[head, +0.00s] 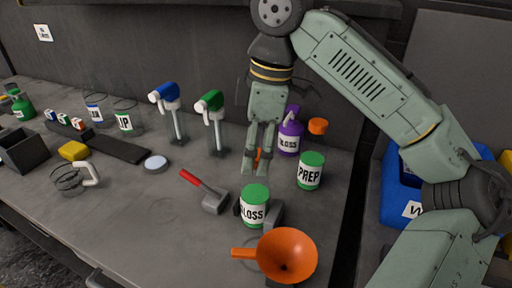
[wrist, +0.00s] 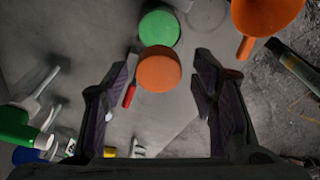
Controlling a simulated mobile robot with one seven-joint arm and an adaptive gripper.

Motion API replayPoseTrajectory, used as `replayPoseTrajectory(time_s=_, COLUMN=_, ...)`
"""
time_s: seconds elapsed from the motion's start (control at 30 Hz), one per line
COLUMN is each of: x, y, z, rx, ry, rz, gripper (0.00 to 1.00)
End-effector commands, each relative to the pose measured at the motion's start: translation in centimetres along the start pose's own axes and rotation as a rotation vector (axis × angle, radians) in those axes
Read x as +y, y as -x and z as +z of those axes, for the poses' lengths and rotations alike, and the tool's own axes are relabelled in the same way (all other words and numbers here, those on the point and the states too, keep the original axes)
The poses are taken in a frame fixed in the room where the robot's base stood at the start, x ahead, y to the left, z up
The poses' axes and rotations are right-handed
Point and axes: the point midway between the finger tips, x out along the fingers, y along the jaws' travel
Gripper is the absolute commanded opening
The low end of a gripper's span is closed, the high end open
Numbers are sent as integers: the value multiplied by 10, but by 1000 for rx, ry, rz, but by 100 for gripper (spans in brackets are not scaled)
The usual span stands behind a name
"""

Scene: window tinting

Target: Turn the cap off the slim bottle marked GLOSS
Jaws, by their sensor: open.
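The slim bottle marked GLOSS (head: 252,214) stands upright in the head view, with a green cap (head: 256,192) on top. Grey parts beside it look like a holder. My gripper (head: 254,170) points down, open, just behind and above this bottle in the head view. A bit of orange shows between its fingers. In the wrist view an orange round top (wrist: 159,69) lies between the open fingers, and a green round top (wrist: 160,27) is just beyond it. I cannot tell which bottle that green top belongs to.
An orange funnel (head: 287,252) lies in front. A red-handled tool (head: 204,189) lies left. Two spray bottles stand further back.

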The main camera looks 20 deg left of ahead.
Motion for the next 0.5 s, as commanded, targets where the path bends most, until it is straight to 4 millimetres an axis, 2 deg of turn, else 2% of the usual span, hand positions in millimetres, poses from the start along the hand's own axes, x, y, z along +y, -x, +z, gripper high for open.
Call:
replayPoseTrajectory(time_s=0.3, x=0, y=0, z=0, rx=0, ry=-477, rz=74, gripper=52)
replayPoseTrajectory(time_s=0.5, x=0, y=0, z=0, rx=-1, ry=-682, rz=104, gripper=52)
